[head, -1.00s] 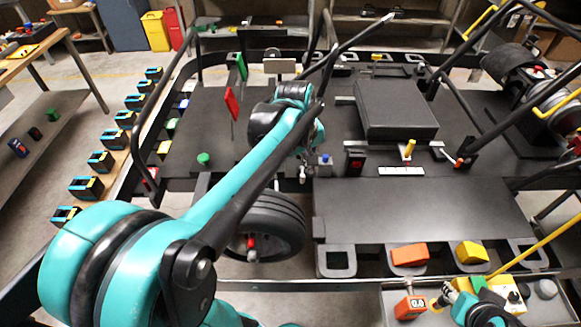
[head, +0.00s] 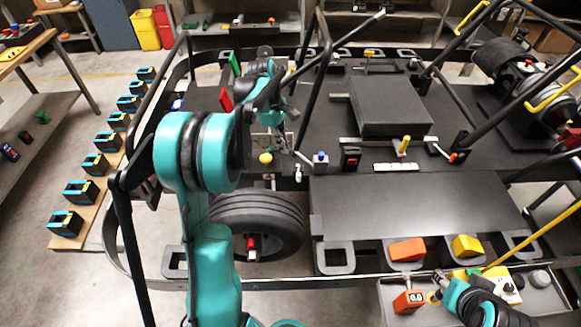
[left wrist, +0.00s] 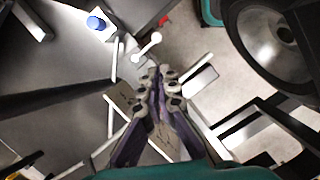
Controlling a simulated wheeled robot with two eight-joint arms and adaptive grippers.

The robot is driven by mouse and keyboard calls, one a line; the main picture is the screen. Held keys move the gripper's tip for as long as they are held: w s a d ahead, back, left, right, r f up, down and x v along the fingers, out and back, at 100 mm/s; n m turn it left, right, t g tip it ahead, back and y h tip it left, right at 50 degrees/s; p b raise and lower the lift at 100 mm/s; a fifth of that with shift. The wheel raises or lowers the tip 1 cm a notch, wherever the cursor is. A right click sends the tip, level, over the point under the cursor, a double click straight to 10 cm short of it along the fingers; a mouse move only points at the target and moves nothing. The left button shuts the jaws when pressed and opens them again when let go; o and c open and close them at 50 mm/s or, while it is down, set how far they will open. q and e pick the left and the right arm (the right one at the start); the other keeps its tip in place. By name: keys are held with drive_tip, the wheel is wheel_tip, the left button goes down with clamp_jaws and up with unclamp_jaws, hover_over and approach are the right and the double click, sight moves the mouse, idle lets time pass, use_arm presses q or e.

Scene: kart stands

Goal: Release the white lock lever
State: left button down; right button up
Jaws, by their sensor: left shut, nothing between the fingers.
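The white lock lever (head: 298,173) is a small white piece at the front edge of the black kart deck. In the left wrist view the white lever (left wrist: 147,48) is a short bar with rounded ends, just ahead of my fingertips. My left gripper (head: 284,148) is above the deck, just behind and left of the lever in the head view. In the left wrist view its fingers (left wrist: 160,76) are together with nothing between them. They appear apart from the lever, though the depth gap is hard to judge. My right gripper (head: 438,284) is at the lower right; its fingers are unclear.
A black wheel (head: 262,222) lies below the deck edge. Dark frame tubes (head: 317,75) rise behind. The black front panel (head: 415,215) is clear.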

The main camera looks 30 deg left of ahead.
use_arm(q)
drive_tip(key=b+x, duration=0.3)
drive_tip(key=x, duration=0.7)
drive_tip(key=shift+d+n, duration=0.4)
drive_tip(key=shift+n, duration=0.3)
drive_tip(key=shift+d, duration=0.2)
drive_tip(key=shift+w+d+n+t+p, duration=0.35)
drive_tip(key=shift+w+d+n, duration=0.1)
drive_tip(key=shift+d+n, duration=0.35)
drive_tip(key=shift+w+d, duration=0.75)
drive_tip(key=shift+d, duration=0.05)
drive_tip(key=shift+w, duration=0.1)
drive_tip(key=shift+r, duration=0.1)
